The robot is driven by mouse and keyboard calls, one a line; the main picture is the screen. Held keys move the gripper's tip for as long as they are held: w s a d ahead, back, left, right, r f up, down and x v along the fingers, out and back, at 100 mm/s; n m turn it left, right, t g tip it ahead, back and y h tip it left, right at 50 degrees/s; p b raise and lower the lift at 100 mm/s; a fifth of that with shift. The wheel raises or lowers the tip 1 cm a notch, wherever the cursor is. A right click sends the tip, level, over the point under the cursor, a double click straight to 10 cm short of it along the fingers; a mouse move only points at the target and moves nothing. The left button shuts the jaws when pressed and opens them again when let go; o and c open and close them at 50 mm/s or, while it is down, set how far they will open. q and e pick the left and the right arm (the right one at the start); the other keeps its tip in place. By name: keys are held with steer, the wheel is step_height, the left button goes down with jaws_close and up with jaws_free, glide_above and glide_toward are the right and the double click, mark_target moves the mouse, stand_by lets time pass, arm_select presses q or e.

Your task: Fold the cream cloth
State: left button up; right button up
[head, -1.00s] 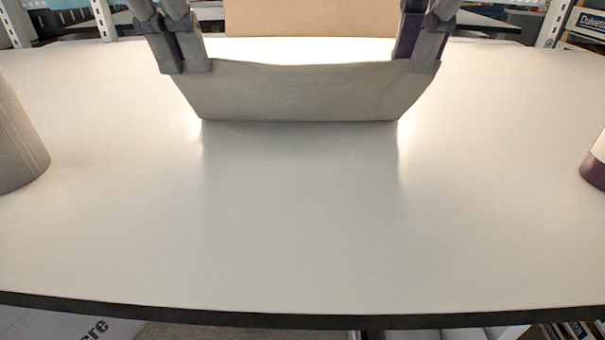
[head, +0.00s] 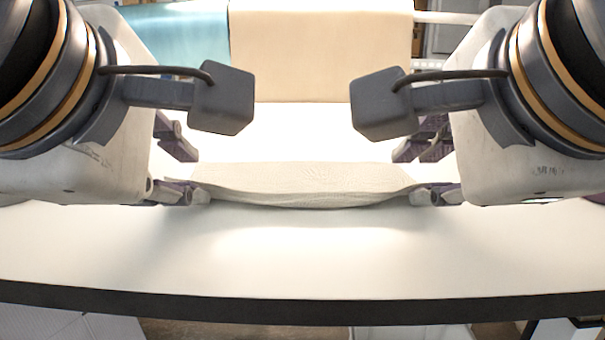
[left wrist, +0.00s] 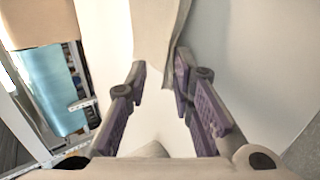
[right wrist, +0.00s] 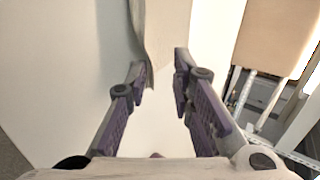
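The cream cloth (head: 310,183) forms a wide flat strip at mid-table in the head view, its near edge sagging in the middle. Whether it touches the table all along cannot be told. My left gripper (head: 188,165) is at its left end and my right gripper (head: 424,168) at its right end. Both have their fingers spread. The cloth also shows in the left wrist view (left wrist: 155,40), its end between the open fingers, close to the right-hand one. In the right wrist view the cloth (right wrist: 165,40) reaches between the open fingers, nearer the left-hand one.
The white table (head: 300,255) is clear in front of the cloth, down to its dark front edge (head: 300,308). A tan panel (head: 320,55) and a teal sheet (head: 180,35) hang behind the table. My forearms cover both sides of the head view.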

arm_select(q)
steer(key=shift+o, duration=0.3)
arm_select(e)
steer(key=shift+o, duration=0.3)
